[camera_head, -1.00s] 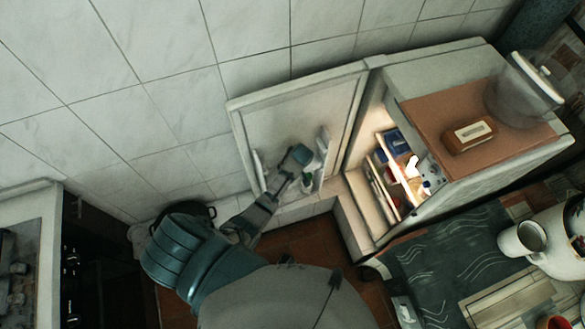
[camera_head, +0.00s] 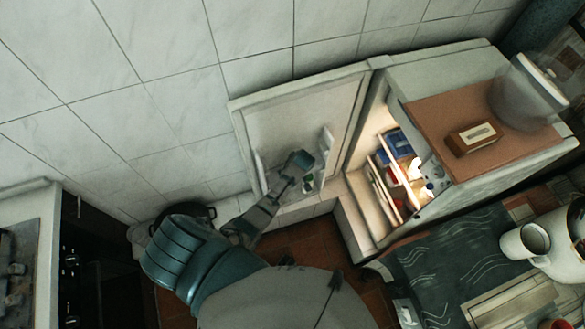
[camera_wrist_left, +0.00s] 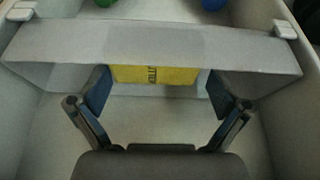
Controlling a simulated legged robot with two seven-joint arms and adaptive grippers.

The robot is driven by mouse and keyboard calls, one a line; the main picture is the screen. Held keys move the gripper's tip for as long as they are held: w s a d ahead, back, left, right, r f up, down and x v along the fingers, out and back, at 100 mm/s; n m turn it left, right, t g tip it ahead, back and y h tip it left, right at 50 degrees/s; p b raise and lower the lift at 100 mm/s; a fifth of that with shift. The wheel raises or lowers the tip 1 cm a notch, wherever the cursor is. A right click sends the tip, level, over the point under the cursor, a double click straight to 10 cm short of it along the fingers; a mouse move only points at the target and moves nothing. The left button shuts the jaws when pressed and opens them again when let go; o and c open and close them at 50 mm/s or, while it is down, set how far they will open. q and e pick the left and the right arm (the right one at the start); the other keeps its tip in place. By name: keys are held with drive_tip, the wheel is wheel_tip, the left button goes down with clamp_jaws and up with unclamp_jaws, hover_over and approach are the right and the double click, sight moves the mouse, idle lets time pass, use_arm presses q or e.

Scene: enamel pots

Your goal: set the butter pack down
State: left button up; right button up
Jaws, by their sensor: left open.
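The yellow butter pack (camera_wrist_left: 155,75), with dark lettering, sits at a pale grey shelf (camera_wrist_left: 150,43) of the fridge door in the left wrist view. The shelf's edge hides part of it. My left gripper (camera_wrist_left: 160,90) is open, with one finger to each side of the pack; I cannot tell whether they touch it. In the head view my left gripper (camera_head: 300,164) is at the inside of the open fridge door (camera_head: 290,112), and the pack cannot be made out there. My right gripper is not in view.
The lit fridge interior (camera_head: 395,165) holds several items. A brown butter dish (camera_head: 473,138) and a clear jar (camera_head: 528,95) stand on the fridge top. A green-capped bottle (camera_head: 308,183) is beside the gripper in the door. A white jug (camera_head: 532,240) stands at the right.

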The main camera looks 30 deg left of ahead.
use_arm(q)
drive_tip(key=d+p+v, duration=0.1)
drive_tip(key=p+v, duration=0.1)
drive_tip(key=v, duration=0.9)
drive_tip(key=s+d+f+m+h, duration=0.1)
drive_tip(key=s+f+m, duration=0.4)
drive_tip(key=f, duration=0.6)
drive_tip(key=s+d+f+m+h, duration=0.1)
drive_tip(key=s+f+m, duration=0.1)
drive_tip(key=s+f, duration=0.75)
drive_tip(key=s+f+m, duration=0.2)
drive_tip(key=s+f, duration=0.3)
drive_tip(key=s, duration=0.4)
drive_tip(key=s+f+m+g+h, duration=0.1)
drive_tip(key=s+f+m, duration=0.1)
drive_tip(key=s+f, duration=0.4)
drive_tip(key=s+f+m, duration=0.2)
drive_tip(key=s+f, duration=0.4)
drive_tip(key=s, duration=0.8)
drive_tip(key=shift+s+f+m+g+h, duration=0.15)
drive_tip(key=shift+s+m+g+h, duration=0.15)
drive_tip(key=shift+h, duration=0.1)
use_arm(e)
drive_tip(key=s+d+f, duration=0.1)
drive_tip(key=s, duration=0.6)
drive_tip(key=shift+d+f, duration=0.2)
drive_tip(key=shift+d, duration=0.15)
